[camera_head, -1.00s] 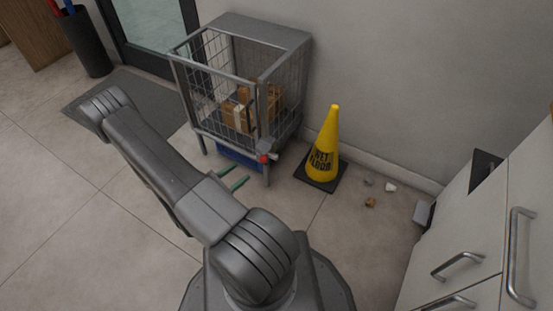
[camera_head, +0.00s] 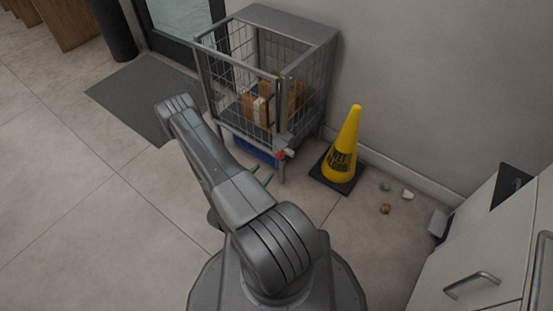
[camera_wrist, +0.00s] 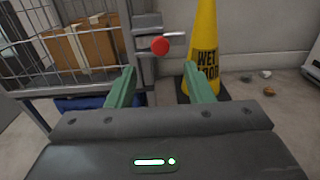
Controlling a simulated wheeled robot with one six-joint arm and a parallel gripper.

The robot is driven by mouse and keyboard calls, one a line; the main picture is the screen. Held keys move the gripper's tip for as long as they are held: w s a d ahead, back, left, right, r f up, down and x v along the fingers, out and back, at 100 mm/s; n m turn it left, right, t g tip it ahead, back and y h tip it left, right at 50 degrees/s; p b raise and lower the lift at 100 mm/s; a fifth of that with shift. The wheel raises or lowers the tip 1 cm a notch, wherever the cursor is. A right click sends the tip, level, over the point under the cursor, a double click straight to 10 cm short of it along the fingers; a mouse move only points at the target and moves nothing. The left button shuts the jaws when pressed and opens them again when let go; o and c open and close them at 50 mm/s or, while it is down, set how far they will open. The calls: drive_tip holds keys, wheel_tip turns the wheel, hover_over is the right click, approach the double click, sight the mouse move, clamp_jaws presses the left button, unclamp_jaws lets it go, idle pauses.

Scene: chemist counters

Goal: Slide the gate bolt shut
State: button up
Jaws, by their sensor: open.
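The gate bolt has a round red knob (camera_wrist: 160,46), seen just above and between my fingertips in the wrist view. In the head view the red knob (camera_head: 281,155) sits at the lower front corner of the wire cage (camera_head: 235,91). A grey metal bolt housing (camera_wrist: 147,28) is around the knob on the cage's corner post. My gripper (camera_wrist: 160,84) has two green fingers, spread apart and empty, short of the knob. In the head view the green fingertips (camera_head: 262,175) show beside my arm, below the cage. Whether the bolt is drawn or shut is hard to tell.
Cardboard boxes (camera_head: 256,109) are inside the cage, and a blue bin (camera_head: 253,152) is under it. A yellow wet floor cone (camera_head: 343,150) stands close to its right. Small litter (camera_head: 386,209) lies right of the cone. White drawers (camera_head: 470,262) stand at right.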

sight(278, 157)
drive_tip(key=shift+b+x, duration=0.9)
drive_tip(key=shift+x, duration=3.8)
